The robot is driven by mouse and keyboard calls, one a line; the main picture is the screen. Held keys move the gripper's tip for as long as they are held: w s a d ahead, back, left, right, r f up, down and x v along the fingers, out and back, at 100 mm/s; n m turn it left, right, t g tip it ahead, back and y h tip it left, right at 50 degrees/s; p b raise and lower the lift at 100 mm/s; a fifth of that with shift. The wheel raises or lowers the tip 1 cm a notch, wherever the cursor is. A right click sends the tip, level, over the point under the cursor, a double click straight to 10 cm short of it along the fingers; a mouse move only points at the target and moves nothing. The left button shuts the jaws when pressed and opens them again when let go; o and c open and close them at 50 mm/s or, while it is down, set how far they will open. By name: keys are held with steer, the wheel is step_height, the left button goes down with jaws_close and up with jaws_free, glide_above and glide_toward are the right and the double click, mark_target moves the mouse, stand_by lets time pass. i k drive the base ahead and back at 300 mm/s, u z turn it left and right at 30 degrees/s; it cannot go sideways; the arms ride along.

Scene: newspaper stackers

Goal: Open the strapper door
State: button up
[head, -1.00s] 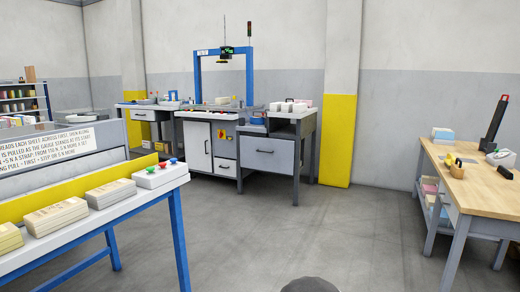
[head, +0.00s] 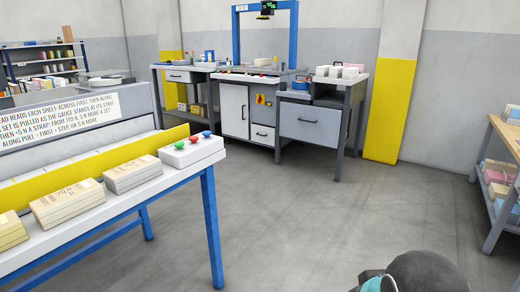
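The strapper (head: 264,79) stands against the back wall, a machine with a tall blue arch over its top. Its white door (head: 235,110) is on the front left of the cabinet and looks shut, with a dark handle near its right edge. Part of my arm shows at the bottom right edge, far from the door. My gripper's fingers are not in view.
A blue-legged table (head: 213,230) with paper stacks (head: 67,203) and a button box (head: 192,150) stands at the left. A drawer unit (head: 310,125) adjoins the strapper. A wooden-topped bench (head: 506,130) is at the right edge. The floor (head: 290,215) between is clear.

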mark_target(234, 99)
steer(key=i, duration=2.15)
steer(key=u, duration=0.35)
steer(key=i, duration=2.35)
steer(key=u, duration=0.65)
steer(key=i, duration=1.35)
steer(key=u, duration=0.15)
